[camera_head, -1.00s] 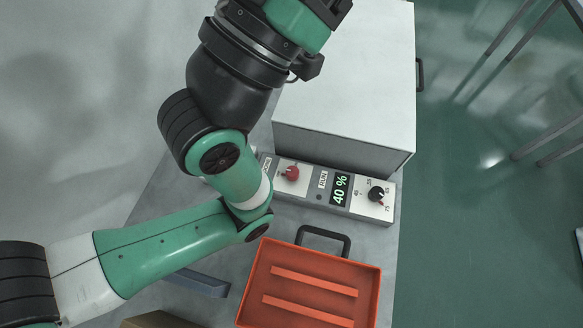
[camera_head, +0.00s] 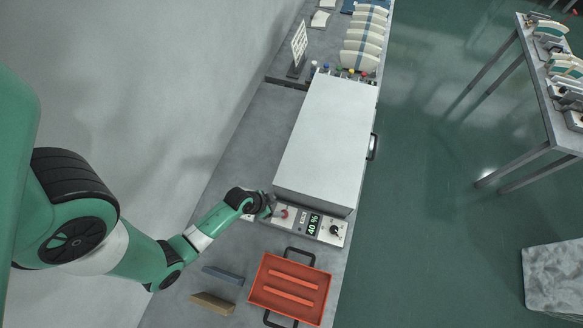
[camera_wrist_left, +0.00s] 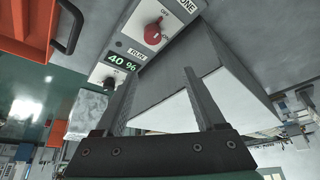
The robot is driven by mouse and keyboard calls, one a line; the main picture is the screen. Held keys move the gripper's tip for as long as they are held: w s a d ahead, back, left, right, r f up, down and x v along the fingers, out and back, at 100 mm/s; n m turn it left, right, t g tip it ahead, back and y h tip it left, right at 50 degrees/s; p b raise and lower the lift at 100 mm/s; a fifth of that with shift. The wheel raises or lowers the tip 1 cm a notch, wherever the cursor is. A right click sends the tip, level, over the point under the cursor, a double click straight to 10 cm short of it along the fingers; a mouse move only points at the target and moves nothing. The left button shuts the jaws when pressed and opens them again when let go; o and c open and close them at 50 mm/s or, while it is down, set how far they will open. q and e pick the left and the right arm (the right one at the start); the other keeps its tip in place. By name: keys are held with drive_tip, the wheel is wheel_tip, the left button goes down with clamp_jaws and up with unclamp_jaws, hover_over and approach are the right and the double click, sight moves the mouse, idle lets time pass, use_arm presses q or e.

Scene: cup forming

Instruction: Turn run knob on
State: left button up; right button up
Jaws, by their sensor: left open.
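The control panel (camera_head: 297,229) is a grey strip along the near side of a pale box. The red knob (camera_head: 284,213) is near its left part; in the left wrist view the red knob (camera_wrist_left: 153,32) shows with an "OFF" label above it. A label reading "RUN" (camera_wrist_left: 137,53) lies between the red knob and the display (camera_wrist_left: 122,62), which reads 40 %. A black knob (camera_head: 335,230) is at the panel's right end. My left gripper (camera_head: 272,207) is beside the red knob, apart from it, fingers open and empty in the left wrist view (camera_wrist_left: 160,88). My right gripper is out of view.
The pale box (camera_head: 325,140) rises right behind the panel. An orange tray (camera_head: 255,290) with black handles lies in front of it. Blue (camera_head: 222,275) and brown (camera_head: 213,304) blocks lie left of the tray. Several curved pieces (camera_head: 363,42) stand at the back.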

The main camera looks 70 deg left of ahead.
use_arm(q)
drive_tip(key=shift+g, duration=0.3)
drive_tip(key=f+b, duration=0.1)
drive_tip(key=f, duration=0.1)
drive_tip(key=f+b, duration=0.2)
drive_tip(key=d+f+b, duration=0.1)
drive_tip(key=f+b, duration=0.1)
drive_tip(key=shift+f, duration=0.2)
drive_tip(key=b+x, duration=0.1)
drive_tip(key=x, duration=0.3)
drive_tip(key=shift+w+f+b, duration=0.1)
drive_tip(key=shift+w+b, duration=0.1)
drive_tip(key=shift+b, duration=0.15)
drive_tip(key=shift+w+a+f, duration=0.1)
drive_tip(key=shift+w+f, duration=0.1)
drive_tip(key=shift+f, duration=0.3)
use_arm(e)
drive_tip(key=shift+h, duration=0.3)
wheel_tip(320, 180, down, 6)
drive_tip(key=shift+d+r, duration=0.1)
use_arm(q)
drive_tip(key=shift+c, duration=0.2)
clamp_jaws()
